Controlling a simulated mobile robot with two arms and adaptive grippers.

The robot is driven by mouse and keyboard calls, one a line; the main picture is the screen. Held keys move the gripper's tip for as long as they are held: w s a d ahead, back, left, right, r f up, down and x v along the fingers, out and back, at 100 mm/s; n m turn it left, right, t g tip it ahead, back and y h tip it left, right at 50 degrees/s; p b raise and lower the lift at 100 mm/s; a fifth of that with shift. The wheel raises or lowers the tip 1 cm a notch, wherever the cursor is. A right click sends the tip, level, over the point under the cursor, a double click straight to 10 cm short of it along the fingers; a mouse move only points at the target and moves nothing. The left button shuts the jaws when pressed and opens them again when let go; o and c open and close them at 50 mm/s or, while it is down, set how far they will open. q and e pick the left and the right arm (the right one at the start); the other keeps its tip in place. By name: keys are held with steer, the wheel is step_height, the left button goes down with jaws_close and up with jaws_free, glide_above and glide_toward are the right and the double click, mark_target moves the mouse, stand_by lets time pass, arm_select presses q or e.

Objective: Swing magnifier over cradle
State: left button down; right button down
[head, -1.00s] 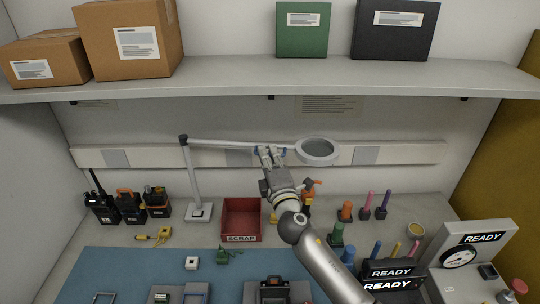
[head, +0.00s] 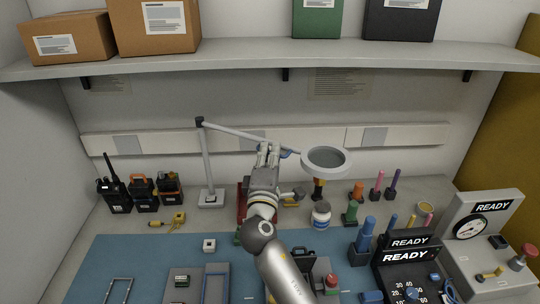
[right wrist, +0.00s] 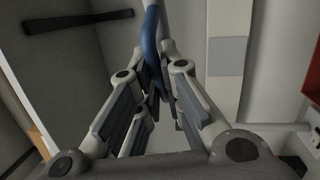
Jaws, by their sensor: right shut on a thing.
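The magnifier (head: 326,158) is a pale ring with a grey lens on a long thin arm. The arm runs to a post (head: 206,165) on the bench. My right gripper (head: 268,153) is shut on the blue handle (head: 286,153) below the magnifier arm, left of the ring. In the right wrist view the blue handle (right wrist: 151,45) passes between the fingers. A grey fixture (head: 324,266) that may be the cradle stands on the blue mat, partly hidden by my right arm. The ring hangs behind it. My left gripper is not in view.
A red bin (head: 242,200) sits behind my right arm, mostly hidden. Radios (head: 116,192) stand at the left. The READY gauge box (head: 470,228) is at the right. A shelf (head: 250,65) spans above.

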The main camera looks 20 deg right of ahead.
steer(key=c, duration=1.6)
jaws_free()
steer(key=shift+o, duration=0.2)
steer(key=v, duration=1.2)
